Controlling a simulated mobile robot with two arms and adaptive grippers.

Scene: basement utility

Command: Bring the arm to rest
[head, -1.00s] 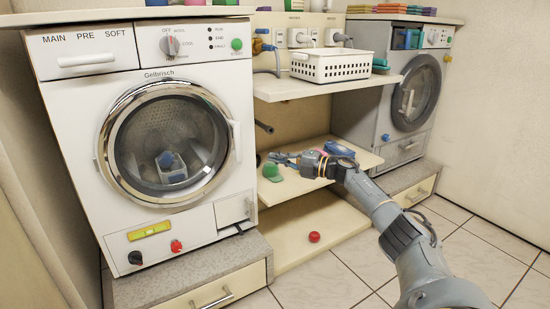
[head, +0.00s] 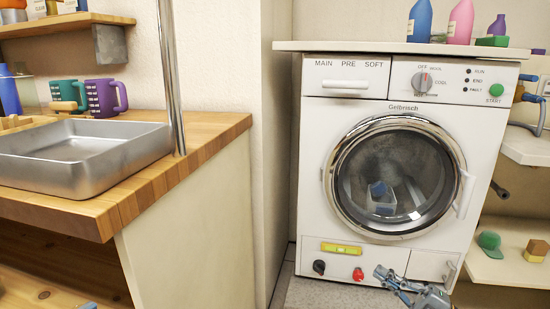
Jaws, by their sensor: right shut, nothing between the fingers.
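My right gripper (head: 388,281) shows at the bottom of the head view, in front of the lower right part of the white washing machine (head: 312,180). It is shut and empty, with its fingers pointing up and to the left. Only the gripper and a little of the wrist behind it show; the rest of my right arm is out of the picture.
A wooden counter (head: 170,178) with a metal sink (head: 80,185) stands at the left. Two measuring cups (head: 104,97) stand behind the sink. Bottles (head: 420,22) stand on top of the washer. Right-hand shelves hold a green cap (head: 490,241) and a sponge-like block (head: 536,250).

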